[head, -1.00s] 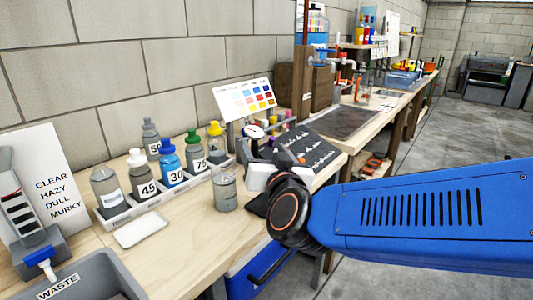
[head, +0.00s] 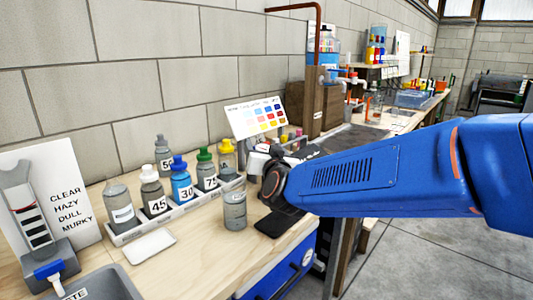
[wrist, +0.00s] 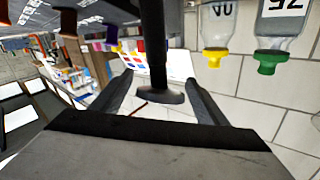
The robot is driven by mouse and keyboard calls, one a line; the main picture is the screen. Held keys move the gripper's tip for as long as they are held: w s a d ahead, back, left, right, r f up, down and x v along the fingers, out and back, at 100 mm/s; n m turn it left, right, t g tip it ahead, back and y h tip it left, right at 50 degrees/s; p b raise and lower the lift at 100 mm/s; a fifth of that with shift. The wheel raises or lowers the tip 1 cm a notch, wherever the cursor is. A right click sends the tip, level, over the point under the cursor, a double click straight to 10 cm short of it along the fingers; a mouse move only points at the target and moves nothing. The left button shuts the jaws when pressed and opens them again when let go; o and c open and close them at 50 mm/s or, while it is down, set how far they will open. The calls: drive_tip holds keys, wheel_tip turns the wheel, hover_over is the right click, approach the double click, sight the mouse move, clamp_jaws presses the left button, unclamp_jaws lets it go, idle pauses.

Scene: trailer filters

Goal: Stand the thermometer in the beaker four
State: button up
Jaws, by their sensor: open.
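A dark upright stem with a round, flat disc head (wrist: 160,97), apparently the dial thermometer, shows edge-on in the wrist view, which is upside down. My gripper (wrist: 159,80) is open, with one finger on each side of it; I cannot tell whether either touches. In the head view my gripper (head: 264,158) is at the back of the bench, behind the rack's right end, and my wrist hides the thermometer. A grey-filled beaker (head: 235,210) stands on the bench in front of the rack. Its label is unreadable, so I cannot tell which beaker is number four.
A white rack (head: 150,226) holds several labelled bottles, including a green-capped one (head: 205,172) close left of my gripper. A colour chart (head: 258,117) stands behind. A white tray (head: 150,246), a dark pad (head: 278,222) and a grey waste bin (head: 112,285) are in front.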

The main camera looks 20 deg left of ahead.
drive_tip(key=shift+w+a, duration=0.3)
drive_tip(key=shift+w, duration=0.1)
drive_tip(key=c, duration=1.2)
drive_tip(key=shift+o, duration=0.2)
wheel_tip(320, 180, up, 13)
drive_tip(key=shift+f, duration=0.2)
idle(1.4)
idle(0.4)
